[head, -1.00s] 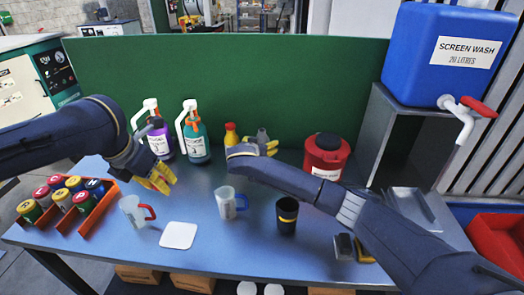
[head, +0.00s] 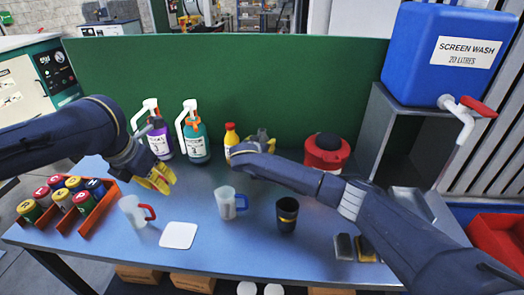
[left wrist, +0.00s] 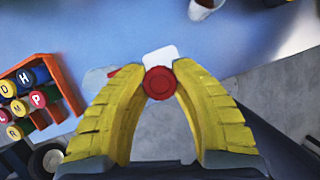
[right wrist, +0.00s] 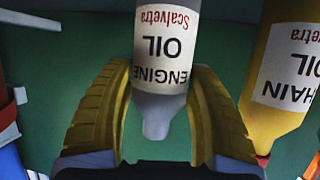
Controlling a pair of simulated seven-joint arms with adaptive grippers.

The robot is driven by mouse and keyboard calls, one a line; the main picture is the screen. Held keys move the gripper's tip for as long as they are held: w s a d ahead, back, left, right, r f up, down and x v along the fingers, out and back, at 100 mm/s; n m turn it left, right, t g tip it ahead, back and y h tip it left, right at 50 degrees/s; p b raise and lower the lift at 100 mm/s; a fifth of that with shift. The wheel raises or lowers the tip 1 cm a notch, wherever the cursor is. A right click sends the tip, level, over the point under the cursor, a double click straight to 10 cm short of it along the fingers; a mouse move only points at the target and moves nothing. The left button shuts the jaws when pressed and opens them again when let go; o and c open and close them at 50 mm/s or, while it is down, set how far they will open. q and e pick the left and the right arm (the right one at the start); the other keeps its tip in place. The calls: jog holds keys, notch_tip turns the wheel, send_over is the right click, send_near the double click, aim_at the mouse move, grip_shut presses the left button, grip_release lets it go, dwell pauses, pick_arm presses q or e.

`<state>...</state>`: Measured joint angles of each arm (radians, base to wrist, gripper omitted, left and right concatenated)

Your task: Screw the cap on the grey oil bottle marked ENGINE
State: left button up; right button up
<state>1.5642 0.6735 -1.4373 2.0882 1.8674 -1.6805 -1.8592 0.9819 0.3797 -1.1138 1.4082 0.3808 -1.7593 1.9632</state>
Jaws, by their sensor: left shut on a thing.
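The grey oil bottle marked ENGINE (right wrist: 160,65) shows large in the right wrist view, with its grey neck bare. In the head view its grey top (head: 263,134) shows at the back of the bench, partly hidden by my right arm. My right gripper (right wrist: 160,72) has one yellow finger on each side of the bottle, close to it; it looks open, and contact is not clear. My left gripper (left wrist: 160,78) is shut on a red round cap (left wrist: 159,83), held above the left part of the bench. In the head view the left gripper (head: 160,180) hides the cap.
A yellow CHAIN OIL bottle (right wrist: 285,75) stands close beside the grey one. Two jugs (head: 226,203), a dark cup (head: 287,215), a white pad (head: 179,235) and an orange rack of cans (head: 93,217) are nearer the front. A red canister (head: 326,155) stands right.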

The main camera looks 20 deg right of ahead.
jog(key=c, duration=0.8)
jog(key=shift+r, duration=0.2)
notch_tip(320, 180, up, 19)
jog(key=shift+r, duration=0.2)
dwell(1.2)
jog(key=shift+r, duration=0.1)
dwell(0.5)
